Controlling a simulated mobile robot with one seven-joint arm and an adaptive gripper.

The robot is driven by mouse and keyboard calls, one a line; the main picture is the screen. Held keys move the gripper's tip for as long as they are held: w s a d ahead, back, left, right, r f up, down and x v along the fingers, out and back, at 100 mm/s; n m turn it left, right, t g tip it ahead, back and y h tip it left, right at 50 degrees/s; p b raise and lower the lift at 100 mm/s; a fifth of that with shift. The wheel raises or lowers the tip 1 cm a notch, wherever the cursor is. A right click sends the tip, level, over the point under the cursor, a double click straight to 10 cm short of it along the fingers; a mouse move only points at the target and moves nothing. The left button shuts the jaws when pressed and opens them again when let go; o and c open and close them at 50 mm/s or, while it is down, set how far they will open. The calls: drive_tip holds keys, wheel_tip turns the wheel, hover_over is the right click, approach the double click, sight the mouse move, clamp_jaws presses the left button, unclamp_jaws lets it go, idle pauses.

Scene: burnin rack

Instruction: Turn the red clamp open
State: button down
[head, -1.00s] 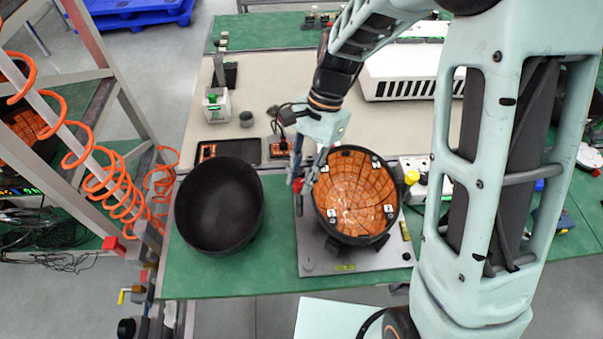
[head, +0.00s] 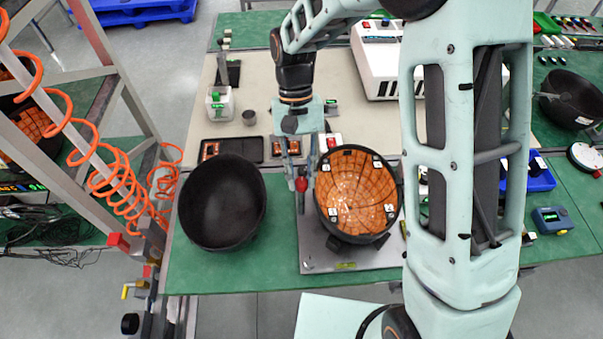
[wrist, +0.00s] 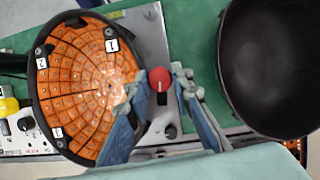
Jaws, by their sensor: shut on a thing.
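The red clamp (head: 301,184) stands at the left edge of the grey plate (head: 320,262), beside the black bowl lined with orange tiles (head: 356,193). The wrist view shows its round red knob (wrist: 160,79) from above. My gripper (head: 303,180) reaches down to it from the far side. In the wrist view my gripper's two fingers (wrist: 162,86) lie on either side of the red knob, shut on it. The fingers partly hide the clamp's lower part and the plate, so the turn angle of the clamp is hard to tell.
An empty black bowl (head: 222,202) stands close on the left of the plate on the green table (head: 270,278). A white box device (head: 384,62) is behind. A metal frame with an orange coiled hose (head: 110,172) stands at the far left.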

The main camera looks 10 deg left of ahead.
drive_tip(key=shift+a+n, duration=0.1)
drive_tip(key=shift+n, duration=0.4)
drive_tip(key=c, duration=1.7)
unclamp_jaws()
drive_tip(key=v, duration=1.2)
drive_tip(key=shift+s+a+r, duration=0.1)
drive_tip(key=shift+a, duration=0.05)
